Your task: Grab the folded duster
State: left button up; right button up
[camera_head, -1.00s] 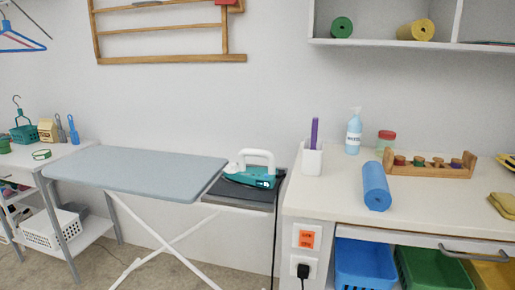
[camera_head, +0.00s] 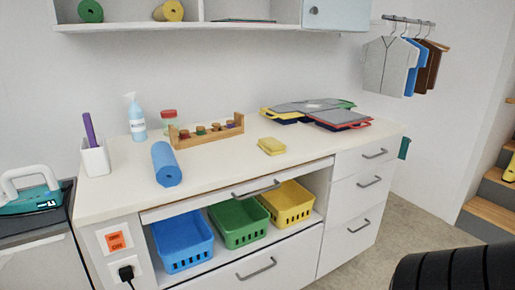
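A small folded yellow cloth (camera_head: 271,146), which looks like the folded duster, lies flat on the white counter (camera_head: 220,166), right of the middle and near its front edge. Nothing touches it. Neither of my grippers shows in the head view. A dark ribbed shape at the bottom right corner may be part of my own arm.
Bare counter surrounds the cloth. An iron (camera_head: 30,194) is at the left.

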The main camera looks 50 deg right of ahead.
aim_at(271, 146)
jog(key=k, duration=0.15)
jog(key=z, duration=3.05)
jog(key=i, duration=2)
jog(key=u, duration=3.35)
